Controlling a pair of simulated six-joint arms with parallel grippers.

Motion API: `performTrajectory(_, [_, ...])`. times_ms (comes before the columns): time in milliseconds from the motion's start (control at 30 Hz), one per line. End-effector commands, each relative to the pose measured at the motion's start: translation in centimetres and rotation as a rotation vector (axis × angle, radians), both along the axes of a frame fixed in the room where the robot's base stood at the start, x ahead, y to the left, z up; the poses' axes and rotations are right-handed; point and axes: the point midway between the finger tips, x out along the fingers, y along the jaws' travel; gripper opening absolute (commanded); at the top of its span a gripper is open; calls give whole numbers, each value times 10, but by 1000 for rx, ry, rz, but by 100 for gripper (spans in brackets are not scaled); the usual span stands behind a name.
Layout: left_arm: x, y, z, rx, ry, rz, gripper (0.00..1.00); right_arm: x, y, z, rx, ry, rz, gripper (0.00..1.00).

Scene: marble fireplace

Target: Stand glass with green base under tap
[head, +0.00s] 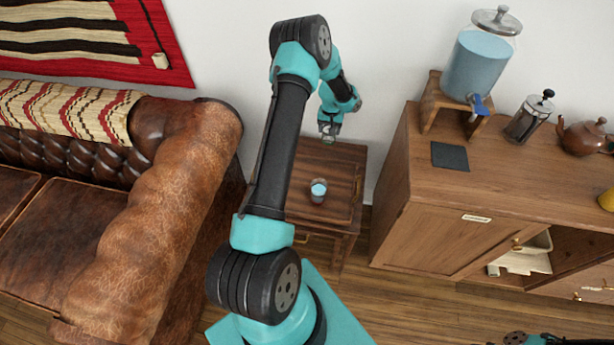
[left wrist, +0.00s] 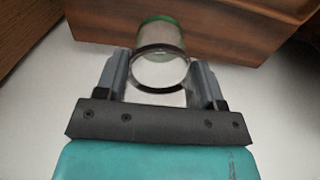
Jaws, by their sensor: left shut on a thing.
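My left gripper (head: 329,130) is in the air above the back of the small side table. In the left wrist view, my left gripper (left wrist: 160,72) is shut on a clear glass (left wrist: 160,55). The glass's open rim is toward the camera and its green base (left wrist: 160,19) is at the far end. In the head view the held glass is too small and covered to make out clearly. The tap (head: 481,104) is blue and sits low on a glass dispenser (head: 478,66) of blue liquid, to the right of the gripper.
The dispenser stands on a wooden stand (head: 431,103) on the cabinet (head: 420,222), with a dark square mat (head: 449,156) in front. A French press (head: 530,117) and teapot (head: 582,138) are to the right.

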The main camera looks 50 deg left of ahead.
Motion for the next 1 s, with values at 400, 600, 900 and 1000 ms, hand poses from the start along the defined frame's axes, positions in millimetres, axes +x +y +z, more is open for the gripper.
performTrajectory(400, [1, 1, -4, 0, 0, 4, 33, 0, 0, 0, 0, 0, 0, 43])
performTrajectory(600, [0, 0, -34, -2, 2, 3, 33, 0, 0, 0, 0, 0, 0, 43])
performTrajectory(900, [1, 1, -62, 1, -1, 4, 33, 0, 0, 0, 0, 0, 0, 43])
performTrajectory(1000, [1, 1, -62, 1, -1, 4, 33, 0, 0, 0, 0, 0, 0, 43])
